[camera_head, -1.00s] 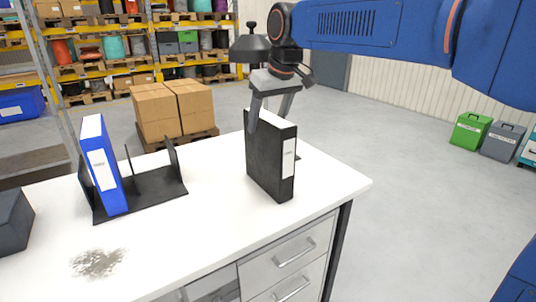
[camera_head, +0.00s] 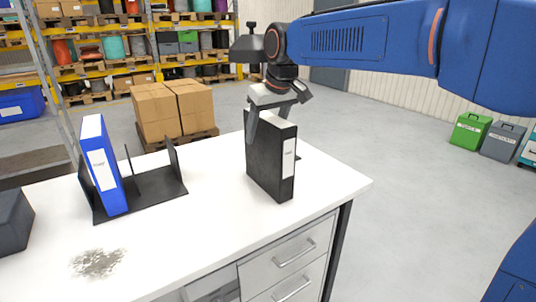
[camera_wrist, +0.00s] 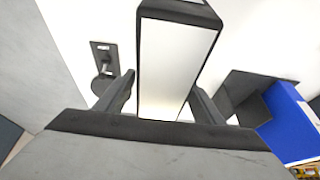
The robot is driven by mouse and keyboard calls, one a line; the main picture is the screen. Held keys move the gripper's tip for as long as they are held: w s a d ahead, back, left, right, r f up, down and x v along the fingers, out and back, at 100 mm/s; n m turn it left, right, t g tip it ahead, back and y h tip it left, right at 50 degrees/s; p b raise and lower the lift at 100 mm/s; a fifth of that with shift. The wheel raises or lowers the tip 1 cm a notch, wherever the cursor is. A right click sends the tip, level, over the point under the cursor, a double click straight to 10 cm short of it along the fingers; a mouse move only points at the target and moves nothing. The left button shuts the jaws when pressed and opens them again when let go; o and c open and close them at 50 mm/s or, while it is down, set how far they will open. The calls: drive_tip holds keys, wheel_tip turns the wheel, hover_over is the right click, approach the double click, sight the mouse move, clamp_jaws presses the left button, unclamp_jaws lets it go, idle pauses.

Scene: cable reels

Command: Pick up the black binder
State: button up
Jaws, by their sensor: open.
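The black binder (camera_head: 270,165) stands upright near the right end of the white desk, its white label facing front. In the wrist view the binder (camera_wrist: 209,17) stands between the two fingers, its pale top side facing the camera. My gripper (camera_head: 268,125) is open above and around the top of the binder, one finger on each side. In the wrist view my gripper (camera_wrist: 160,95) shows gaps beside the binder. The far finger is partly hidden behind the binder in the head view.
A blue binder (camera_head: 103,168) stands in a black rack (camera_head: 160,190) on the desk (camera_head: 215,225). A dark box (camera_head: 12,222) is at the left edge. In the wrist view a small dark object (camera_wrist: 104,60) lies beside the binder. Cartons (camera_head: 170,108) stand behind the desk.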

drive_tip(key=shift+f, duration=0.1)
clamp_jaws()
idle(0.3)
